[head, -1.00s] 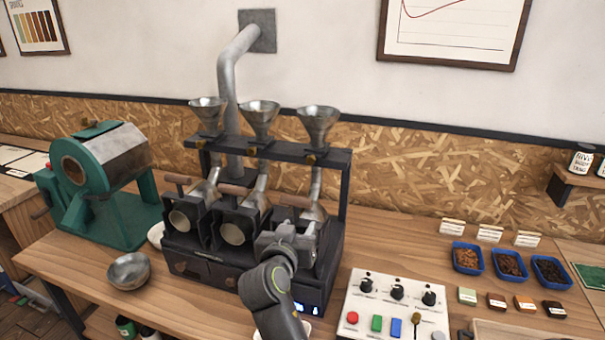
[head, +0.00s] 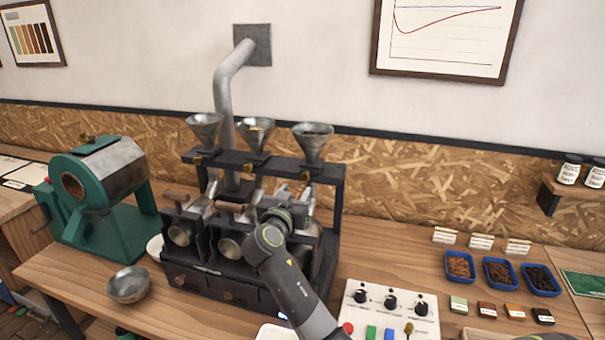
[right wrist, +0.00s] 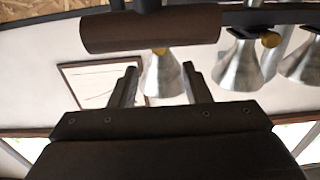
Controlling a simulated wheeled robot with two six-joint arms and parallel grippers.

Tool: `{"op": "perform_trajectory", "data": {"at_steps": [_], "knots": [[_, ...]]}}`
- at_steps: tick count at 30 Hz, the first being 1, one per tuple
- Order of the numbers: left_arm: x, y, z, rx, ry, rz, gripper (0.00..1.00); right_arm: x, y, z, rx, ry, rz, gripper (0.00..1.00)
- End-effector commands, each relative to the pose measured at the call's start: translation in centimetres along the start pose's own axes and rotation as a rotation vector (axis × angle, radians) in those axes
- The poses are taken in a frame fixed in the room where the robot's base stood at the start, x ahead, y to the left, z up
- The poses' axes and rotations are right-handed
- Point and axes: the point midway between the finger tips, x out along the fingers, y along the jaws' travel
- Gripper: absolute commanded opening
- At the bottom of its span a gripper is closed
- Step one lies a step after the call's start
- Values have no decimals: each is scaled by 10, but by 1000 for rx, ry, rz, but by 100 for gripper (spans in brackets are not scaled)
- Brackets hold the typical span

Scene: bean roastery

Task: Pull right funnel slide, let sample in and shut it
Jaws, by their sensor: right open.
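The right funnel (head: 313,138) is a metal cone on the dark rack, with a brass slide knob (head: 305,175) below it. My right gripper (head: 296,197) is just below and in front of that knob, pointing towards the rack. In the right wrist view my gripper (right wrist: 158,78) is open and empty. That view looks upside down; the right funnel (right wrist: 163,80) shows between the fingers, and its brass knob (right wrist: 160,50) is beyond the fingertips, apart from them. My left gripper is not in view.
A brown wooden handle (right wrist: 150,30) lies close to my right fingers. The middle funnel (head: 254,134) and left funnel (head: 204,130) stand alongside. A control box (head: 383,310) is on the bench to the right, a metal bowl (head: 128,284) to the left.

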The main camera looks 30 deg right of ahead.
Motion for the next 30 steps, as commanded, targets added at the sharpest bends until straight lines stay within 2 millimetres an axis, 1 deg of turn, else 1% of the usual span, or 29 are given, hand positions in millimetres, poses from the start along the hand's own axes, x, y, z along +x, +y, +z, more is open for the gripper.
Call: {"op": "perform_trajectory", "data": {"at_steps": [1, 6, 12, 18, 26, 30], "knots": [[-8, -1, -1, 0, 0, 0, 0, 11, 1, -4, -6, 1, 4, 44], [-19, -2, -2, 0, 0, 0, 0, 38, 1, -4, -3, 0, 3, 44], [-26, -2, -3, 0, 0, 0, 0, 60, 0, -2, -2, 0, 2, 44], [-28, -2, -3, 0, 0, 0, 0, 68, 0, 0, 1, -1, 0, 44], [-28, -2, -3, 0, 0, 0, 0, 69, 0, 1, 1, -1, 0, 44], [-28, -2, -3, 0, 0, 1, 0, 69, 0, 1, 0, -1, 0, 27]]}}
